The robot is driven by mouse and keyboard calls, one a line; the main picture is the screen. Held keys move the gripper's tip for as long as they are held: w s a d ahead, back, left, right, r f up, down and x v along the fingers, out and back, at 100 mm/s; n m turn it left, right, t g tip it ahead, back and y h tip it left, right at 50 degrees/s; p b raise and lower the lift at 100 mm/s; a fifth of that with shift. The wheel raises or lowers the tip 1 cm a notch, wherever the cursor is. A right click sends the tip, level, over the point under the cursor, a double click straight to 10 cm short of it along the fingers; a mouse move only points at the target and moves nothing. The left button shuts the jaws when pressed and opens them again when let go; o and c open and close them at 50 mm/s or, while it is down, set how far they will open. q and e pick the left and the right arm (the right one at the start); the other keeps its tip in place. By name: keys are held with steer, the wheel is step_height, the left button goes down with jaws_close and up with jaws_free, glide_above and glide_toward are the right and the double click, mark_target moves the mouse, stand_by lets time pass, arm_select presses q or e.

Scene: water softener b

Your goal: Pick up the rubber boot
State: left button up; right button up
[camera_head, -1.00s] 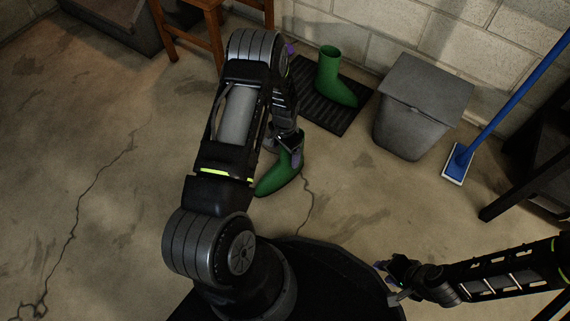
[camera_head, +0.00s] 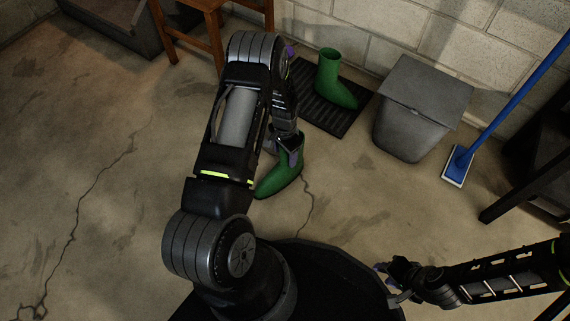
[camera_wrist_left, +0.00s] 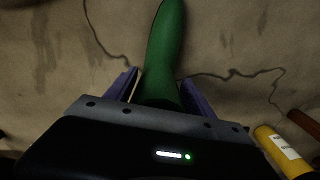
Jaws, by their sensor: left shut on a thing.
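A green rubber boot (camera_head: 282,178) is on the concrete floor in front of me, its toe toward the lower left in the head view. My left gripper (camera_head: 291,152) is at the top of its shaft, which it partly hides, and is shut on it. In the left wrist view the boot (camera_wrist_left: 163,50) runs up from between the two purple fingers of my left gripper (camera_wrist_left: 160,92). A second green boot (camera_head: 334,78) stands upright on a black mat (camera_head: 318,113) by the wall. My right gripper (camera_head: 388,281) is at the lower right, away from both boots; its jaws are too small to judge.
A grey lidded bin (camera_head: 418,105) stands right of the mat. A blue-handled mop (camera_head: 500,100) leans further right, beside a dark table. A wooden stool (camera_head: 208,30) is at the back left. A yellow object (camera_wrist_left: 280,150) shows in the wrist view. The left floor is clear.

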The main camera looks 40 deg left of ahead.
arm_select(q)
jaws_close()
stand_by(0.3)
steer(key=shift+r, duration=0.1)
step_height(320, 180, up, 9)
steer(key=p, duration=0.3)
steer(key=shift+p, duration=0.4)
steer(key=shift+r, duration=0.45)
